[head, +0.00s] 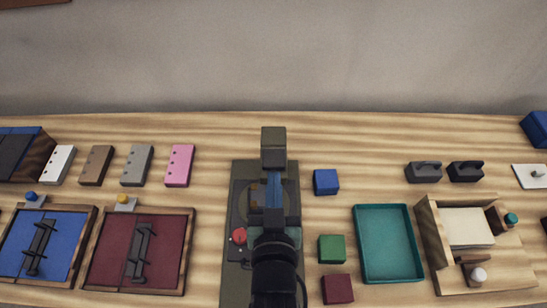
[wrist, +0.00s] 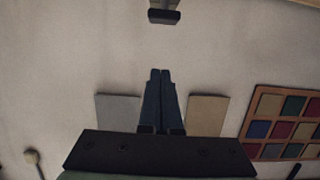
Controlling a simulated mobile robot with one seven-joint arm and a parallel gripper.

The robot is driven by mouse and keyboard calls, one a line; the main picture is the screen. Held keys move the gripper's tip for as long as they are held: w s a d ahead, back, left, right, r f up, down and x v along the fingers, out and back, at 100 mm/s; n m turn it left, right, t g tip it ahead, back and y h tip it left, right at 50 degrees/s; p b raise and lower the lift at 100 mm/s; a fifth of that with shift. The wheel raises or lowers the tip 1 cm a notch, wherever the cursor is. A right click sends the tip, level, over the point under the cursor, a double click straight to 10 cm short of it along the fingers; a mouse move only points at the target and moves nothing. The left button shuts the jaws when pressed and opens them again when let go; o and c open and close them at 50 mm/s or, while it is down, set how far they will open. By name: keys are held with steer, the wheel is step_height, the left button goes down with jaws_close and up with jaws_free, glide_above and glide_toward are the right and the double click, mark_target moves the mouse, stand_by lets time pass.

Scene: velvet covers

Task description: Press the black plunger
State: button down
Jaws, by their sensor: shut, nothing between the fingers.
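I cannot clearly pick out a black plunger in either view. At the far right of the head view, a white plate (head: 522,178) carries a small greyish knob (head: 538,174), partly cut off by the frame edge. A dark object (wrist: 164,16) is at the top of that view. My arm hides the middle of the head view.
The wooden table holds a blue cube (head: 326,182), green cube (head: 331,249), maroon cube (head: 337,289), teal tray (head: 409,243) and wooden box (head: 434,245). Left are a blue panel (head: 65,243), a maroon panel (head: 169,250) and several coloured slabs.

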steer(key=p, duration=0.2)
glide_above(274, 166)
step_height(274, 166, down, 2)
steer(key=shift+s+f, duration=0.1)
steer(key=f+p, duration=0.1)
steer(key=f, duration=0.2)
steer(key=shift+w, duration=0.2)
steer(key=shift+f, duration=0.6)
step_height(274, 166, down, 4)
steer(key=b, duration=0.3)
steer(key=shift+s+b, duration=0.1)
steer(key=shift+b, duration=0.2)
steer(key=shift+r, duration=0.1)
